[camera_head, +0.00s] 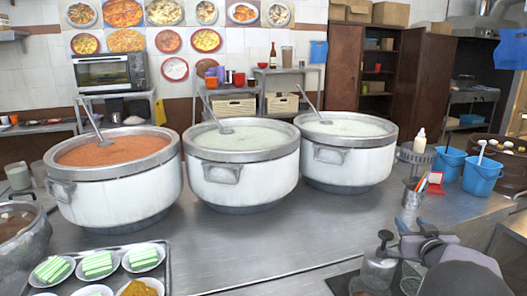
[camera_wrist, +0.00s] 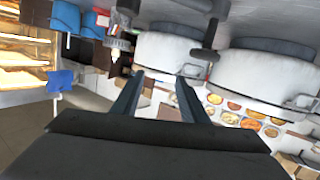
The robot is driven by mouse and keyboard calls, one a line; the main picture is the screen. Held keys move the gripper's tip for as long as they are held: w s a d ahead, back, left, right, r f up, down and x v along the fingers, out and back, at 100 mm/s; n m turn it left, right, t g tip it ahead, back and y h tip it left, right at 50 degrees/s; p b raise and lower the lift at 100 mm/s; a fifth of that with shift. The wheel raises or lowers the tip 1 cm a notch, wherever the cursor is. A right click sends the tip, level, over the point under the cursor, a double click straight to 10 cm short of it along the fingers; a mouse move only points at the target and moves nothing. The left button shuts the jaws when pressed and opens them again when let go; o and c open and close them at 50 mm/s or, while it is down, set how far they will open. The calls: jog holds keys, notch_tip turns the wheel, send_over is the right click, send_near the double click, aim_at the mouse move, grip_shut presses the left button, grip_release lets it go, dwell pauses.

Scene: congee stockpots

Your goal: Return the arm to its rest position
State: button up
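Three white stockpots stand in a row on the steel counter: the left pot (camera_head: 120,195) holds orange-red congee (camera_head: 115,150), the middle pot (camera_head: 245,180) and right pot (camera_head: 350,165) hold pale congee. A ladle leans in each: left ladle (camera_head: 93,123), middle ladle (camera_head: 212,113), right ladle (camera_head: 309,105). My arm shows at the lower right of the head view. In the wrist view, my gripper (camera_wrist: 159,80) is open, with a gap between its two fingers and nothing held. Two pots appear beyond it, turned over in that tilted view.
Blue buckets (camera_head: 482,176) and a metal cup with utensils (camera_head: 412,194) stand at the right. A tray of plates (camera_head: 168,270) lies at the front left, beside a metal pot (camera_head: 22,240). A metal dispenser (camera_head: 379,268) stands close to my arm. The counter's front middle is clear.

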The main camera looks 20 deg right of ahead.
jog(key=a+f+g+y+p, duration=0.2)
jog(key=a+f+g, duration=0.1)
jog(key=a, duration=0.9)
jog(key=a+f+g+y+p, duration=0.1)
jog(key=a+f+g+p, duration=0.2)
jog(key=a, duration=0.9)
jog(key=s+a+f+n+g+y+p, duration=0.2)
jog(key=s+a+g, duration=0.2)
jog(key=s+a, duration=0.6)
jog(key=s+a+f+n+g+y+p, duration=0.2)
jog(key=s+a+g, duration=0.1)
jog(key=s+a, duration=0.6)
jog(key=shift+s+a+f+n+g, duration=0.3)
jog(key=shift+s+a+g, duration=0.1)
jog(key=shift+a, duration=0.65)
